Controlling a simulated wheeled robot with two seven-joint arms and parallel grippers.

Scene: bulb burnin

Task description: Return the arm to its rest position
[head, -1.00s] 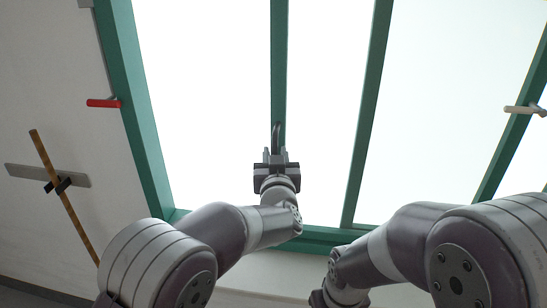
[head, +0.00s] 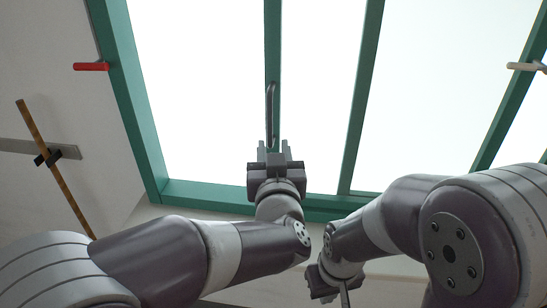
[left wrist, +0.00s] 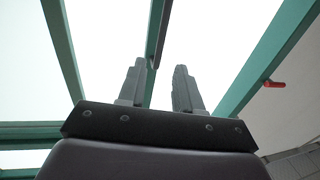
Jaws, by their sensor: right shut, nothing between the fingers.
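My left gripper (head: 273,152) is in front of the lower part of a large bright window with a green frame (head: 240,198). Its two fingers stand apart with nothing between them in the left wrist view (left wrist: 160,92). A dark curved handle (head: 271,100) on a green upright bar shows just above the fingertips in the head view. It lies beyond the fingers in the left wrist view, and I see no contact. My right gripper (head: 325,286) is low in the head view, partly hidden by its own arm, and is shut and empty.
A red handle (head: 91,66) is on the left green frame and a pale handle (head: 524,67) on the right one. A wooden stick (head: 55,170) and a grey metal strip (head: 66,151) are on the left wall. The space before the panes looks free.

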